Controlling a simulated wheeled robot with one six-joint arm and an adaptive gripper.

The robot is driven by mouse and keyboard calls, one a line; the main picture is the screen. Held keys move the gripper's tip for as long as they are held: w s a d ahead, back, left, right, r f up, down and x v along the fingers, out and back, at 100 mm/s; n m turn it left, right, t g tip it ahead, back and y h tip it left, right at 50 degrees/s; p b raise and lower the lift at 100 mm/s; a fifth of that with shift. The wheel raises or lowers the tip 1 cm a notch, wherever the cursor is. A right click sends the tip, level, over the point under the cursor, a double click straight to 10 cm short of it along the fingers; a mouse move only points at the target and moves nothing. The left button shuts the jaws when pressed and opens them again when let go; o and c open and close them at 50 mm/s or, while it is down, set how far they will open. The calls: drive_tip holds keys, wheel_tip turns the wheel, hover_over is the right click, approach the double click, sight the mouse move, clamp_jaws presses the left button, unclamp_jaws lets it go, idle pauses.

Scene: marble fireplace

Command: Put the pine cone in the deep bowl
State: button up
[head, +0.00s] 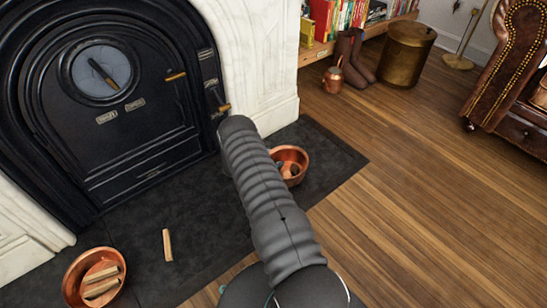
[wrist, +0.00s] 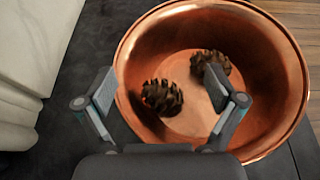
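A deep copper bowl (wrist: 270,60) fills much of the wrist view; it also shows in the head view (head: 303,156), partly hidden behind my arm. A brown pine cone (wrist: 162,97) is inside it, between my fingers as seen from the wrist, with a dark shadow beside it. A second pine cone (wrist: 207,62) lies farther back in the bowl, partly behind the right finger. My gripper (wrist: 160,88) is over the bowl's near side, its two fingers spread wide and touching neither cone. The arm hides the gripper in the head view.
Another copper bowl (head: 68,286) with wooden sticks stands at the lower left of the head view. A loose stick (head: 167,245) lies on the dark hearth (head: 205,235). The black fireplace (head: 120,150) stands behind. Wooden floor (head: 420,200) to the right is clear.

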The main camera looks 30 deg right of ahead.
drive_tip(key=shift+r+p, duration=0.7)
drive_tip(key=shift+p, duration=0.2)
drive_tip(key=w+v, duration=0.1)
drive_tip(key=v, duration=1)
drive_tip(key=s+a+r+m+g+y, duration=0.1)
drive_tip(key=s+a+r+m+y, duration=0.15)
drive_tip(key=r, duration=0.85)
drive_tip(key=s+a+r+m+y, duration=0.1)
drive_tip(key=s+a+r+m, duration=0.25)
drive_tip(key=r, duration=0.85)
drive_tip(key=s+a+r+m+g+y, duration=0.15)
drive_tip(key=s+r+m, duration=0.25)
drive_tip(key=r, duration=0.7)
drive_tip(key=s+a+r+m+t+y, duration=0.2)
drive_tip(key=s+a+r, duration=0.3)
drive_tip(key=s, duration=0.4)
drive_tip(key=s+a+r+m+t+y, duration=0.2)
drive_tip(key=s+a, duration=0.4)
drive_tip(key=s, duration=0.3)
drive_tip(key=s+a+r+m+t+y, duration=0.3)
drive_tip(key=s+a+r+m+y, duration=0.1)
drive_tip(key=s+r, duration=0.3)
drive_tip(key=shift+s+a+r+m, duration=0.4)
drive_tip(key=shift+s+a, duration=0.25)
drive_tip(key=shift+s, duration=0.3)
